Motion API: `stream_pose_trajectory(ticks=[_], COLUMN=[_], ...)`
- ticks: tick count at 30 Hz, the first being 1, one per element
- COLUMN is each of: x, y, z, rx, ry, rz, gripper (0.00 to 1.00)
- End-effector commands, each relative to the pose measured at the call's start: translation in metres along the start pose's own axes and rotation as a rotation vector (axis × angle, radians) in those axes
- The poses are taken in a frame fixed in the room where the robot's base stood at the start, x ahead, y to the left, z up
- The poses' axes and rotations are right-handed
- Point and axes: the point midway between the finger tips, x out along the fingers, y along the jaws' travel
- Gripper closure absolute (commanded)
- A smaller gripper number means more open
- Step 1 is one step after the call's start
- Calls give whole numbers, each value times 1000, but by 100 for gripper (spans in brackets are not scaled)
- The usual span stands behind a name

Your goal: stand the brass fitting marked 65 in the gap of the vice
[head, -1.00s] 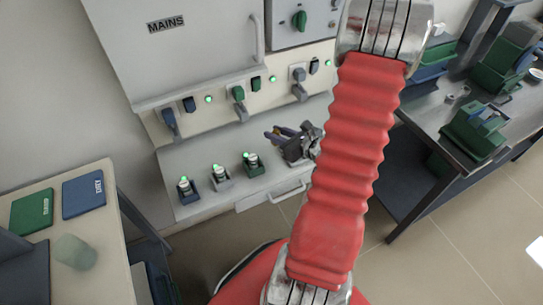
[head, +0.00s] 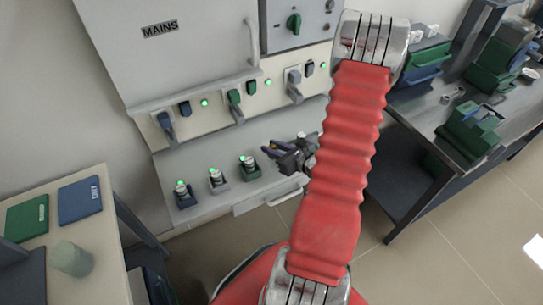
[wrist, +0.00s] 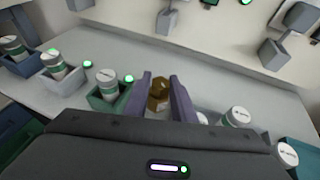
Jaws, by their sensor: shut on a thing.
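My gripper (head: 272,152) is above the ledge of the mains cabinet, its dark purple fingers pointing left. In the wrist view my gripper (wrist: 158,88) is shut on a small brass fitting (wrist: 158,92), which shows between its two fingers. I cannot read a number on it. In the head view the fitting is too small or hidden to make out. On the right bench stands a green block-like thing (head: 468,130) with grey parts on top. It may be the vice, but I cannot tell; no gap is clear.
Several white cylinders in coloured holders stand on the ledge, among them one in a green holder (head: 249,168). The cabinet panel (head: 240,95) with switches rises behind. The metal bench (head: 425,115) is at right, the table with green and blue books (head: 80,200) at left.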

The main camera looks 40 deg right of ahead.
Motion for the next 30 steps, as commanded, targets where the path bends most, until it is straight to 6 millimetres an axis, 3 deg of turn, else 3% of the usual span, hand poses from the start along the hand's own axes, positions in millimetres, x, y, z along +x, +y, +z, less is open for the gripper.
stream_pose_trajectory(ticks=[13, 24, 30], x=[2, 15, 17], y=[0, 0, 0], z=[-4, -36, -40], rx=[0, 0, -2], ry=[-1, -1, -2], rz=[0, 1, 0], gripper=[100, 100, 100])
